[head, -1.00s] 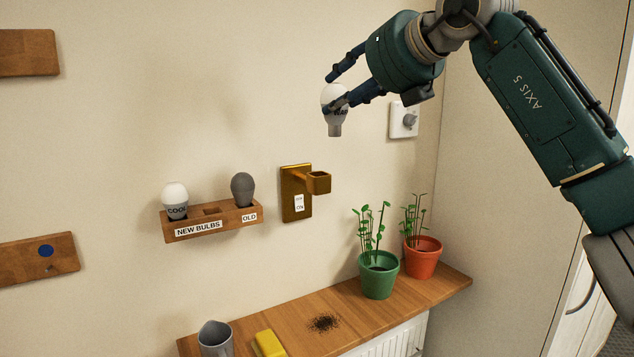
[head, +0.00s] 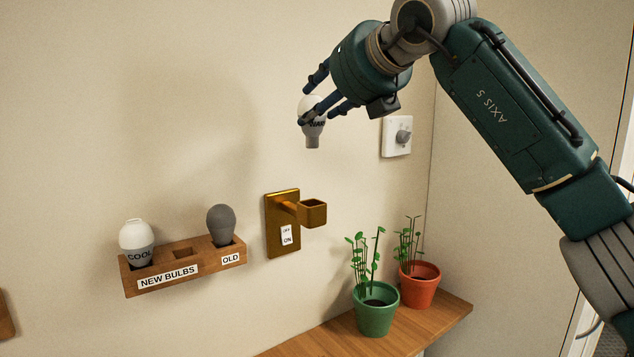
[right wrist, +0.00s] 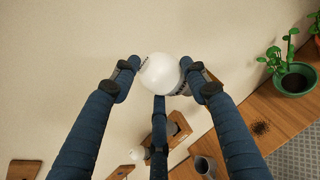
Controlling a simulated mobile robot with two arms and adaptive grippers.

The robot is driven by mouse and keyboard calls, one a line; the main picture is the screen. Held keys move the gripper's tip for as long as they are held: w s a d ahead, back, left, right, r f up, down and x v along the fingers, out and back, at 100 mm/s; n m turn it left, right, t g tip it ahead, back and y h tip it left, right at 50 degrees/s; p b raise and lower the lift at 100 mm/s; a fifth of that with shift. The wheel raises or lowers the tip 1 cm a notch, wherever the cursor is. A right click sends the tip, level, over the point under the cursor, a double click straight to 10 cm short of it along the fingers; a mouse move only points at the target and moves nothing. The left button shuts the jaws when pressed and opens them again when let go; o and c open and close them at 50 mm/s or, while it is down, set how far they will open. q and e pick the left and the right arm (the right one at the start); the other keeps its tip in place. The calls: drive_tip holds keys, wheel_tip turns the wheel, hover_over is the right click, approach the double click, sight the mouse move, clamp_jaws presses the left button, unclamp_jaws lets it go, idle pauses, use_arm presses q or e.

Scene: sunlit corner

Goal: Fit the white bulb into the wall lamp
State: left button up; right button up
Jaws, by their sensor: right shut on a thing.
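My right gripper (head: 318,97) is shut on a white bulb (head: 309,109) with dark lettering. It holds the bulb upright, grey base down. In the right wrist view the white bulb (right wrist: 161,73) sits between the blue fingers. The brass wall lamp (head: 272,225) has an empty square socket cup (head: 313,212) and an OFF/ON switch (head: 287,235). In the head view the bulb hangs above the cup, clearly apart from it. A second white bulb, marked COOL (head: 137,241), stands in the wooden rack (head: 185,270). My left gripper is not in view.
A grey bulb (head: 221,224) stands in the rack's OLD slot; the middle slot is empty. A green pot (head: 377,312) and a red pot (head: 419,288) with plants stand on the wooden shelf (head: 335,338). A dial (head: 397,136) is on the wall.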

sight(316, 134)
drive_tip(key=f, duration=0.5)
drive_tip(key=shift+w+f, duration=0.1)
drive_tip(key=shift+w, duration=0.2)
wheel_tip(316, 134, down, 8)
drive_tip(key=p, duration=0.1)
drive_tip(key=shift+a+f, duration=0.2)
drive_tip(key=o, duration=1.2)
drive_tip(key=shift+c, duration=0.2)
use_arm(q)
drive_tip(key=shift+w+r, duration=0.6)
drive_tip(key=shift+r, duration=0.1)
use_arm(e)
drive_tip(key=shift+r, duration=0.1)
use_arm(q)
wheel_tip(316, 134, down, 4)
drive_tip(key=b, duration=0.4)
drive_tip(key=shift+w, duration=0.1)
use_arm(e)
drive_tip(key=v, duration=1.2)
drive_tip(key=shift+r, duration=0.2)
